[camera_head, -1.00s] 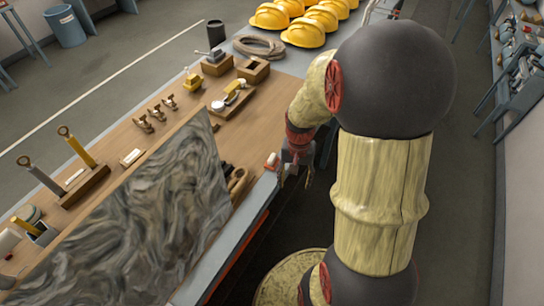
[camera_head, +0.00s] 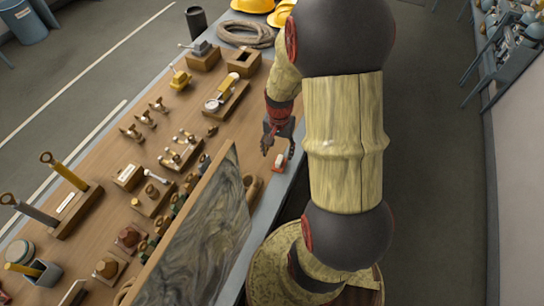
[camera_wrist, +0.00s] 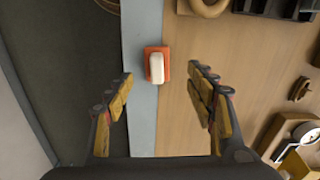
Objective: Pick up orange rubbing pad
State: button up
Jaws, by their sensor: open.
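The orange rubbing pad (camera_wrist: 148,65) lies at the edge of the workbench in the wrist view, half on the grey border strip and half on the wood. A white block-like part sits on its orange base. In the wrist view my gripper (camera_wrist: 160,95) is open and empty. Its two yellow-padded fingers stand left and right, with the pad between their lines and a little beyond the tips.
The workbench (camera_head: 100,170) carries several wooden tool blocks and fittings. A large dark marbled panel (camera_head: 205,240) stands near the pad. A coiled rope (camera_head: 245,34) and yellow helmets (camera_head: 285,14) lie at the far end. The floor (camera_head: 435,150) on the right is clear.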

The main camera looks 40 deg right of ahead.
aim_at(279, 159)
jog(key=f, duration=0.7)
jog(key=shift+s+d+f, duration=0.1)
jog(key=shift+d+f, duration=0.1)
jog(key=shift+d, duration=0.15)
jog(key=shift+c, duration=0.2)
jog(key=c, duration=1.1)
jog(key=shift+c, duration=0.5)
jog(key=shift+r, duration=0.1)
